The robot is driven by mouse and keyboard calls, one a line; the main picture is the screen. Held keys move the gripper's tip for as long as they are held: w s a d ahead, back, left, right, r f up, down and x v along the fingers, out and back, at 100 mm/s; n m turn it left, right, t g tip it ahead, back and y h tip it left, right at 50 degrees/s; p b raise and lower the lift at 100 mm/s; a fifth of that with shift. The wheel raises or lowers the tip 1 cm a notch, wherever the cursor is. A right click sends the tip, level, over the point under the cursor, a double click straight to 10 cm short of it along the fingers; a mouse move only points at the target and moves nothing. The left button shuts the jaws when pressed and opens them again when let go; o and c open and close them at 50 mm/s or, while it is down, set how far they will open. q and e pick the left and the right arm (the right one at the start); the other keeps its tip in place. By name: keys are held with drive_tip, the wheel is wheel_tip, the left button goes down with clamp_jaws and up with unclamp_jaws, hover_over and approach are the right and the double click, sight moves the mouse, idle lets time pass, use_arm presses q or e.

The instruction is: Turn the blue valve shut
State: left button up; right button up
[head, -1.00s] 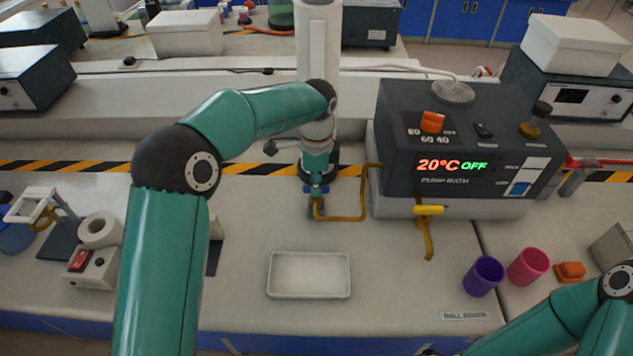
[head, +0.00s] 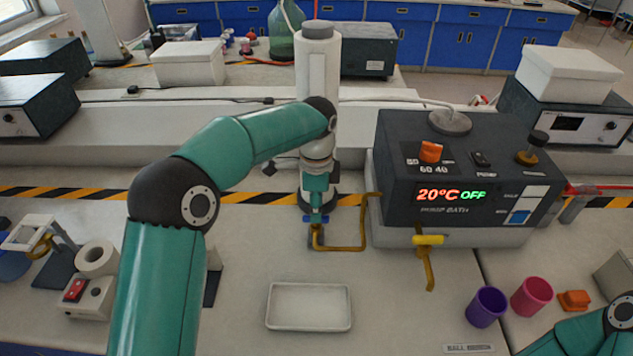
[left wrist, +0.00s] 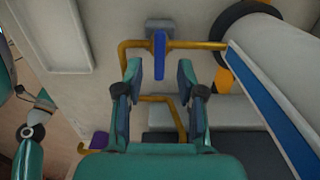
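The blue valve (head: 316,218) has a blue handle on a yellow-brown pipe (head: 364,225), left of the pump bath. In the left wrist view the blue handle (left wrist: 159,55) stands lengthwise, across the pipe, just beyond and between my fingertips. My left gripper (head: 318,197) points down right above the valve. The left wrist view shows the left gripper (left wrist: 158,70) open, a finger on each side with a gap to the handle. My right arm shows at the lower right; its gripper is out of view.
The dark pump bath (head: 455,165) reads 20°C OFF and stands right of the valve. A yellow valve (head: 428,240) hangs at its front. A white tray (head: 309,322) lies in front. Purple (head: 487,307) and pink (head: 532,297) cups stand at the right.

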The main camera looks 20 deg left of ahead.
use_arm(q)
wheel_tip(320, 180, up, 9)
idle(0.3)
drive_tip(key=shift+r, duration=0.15)
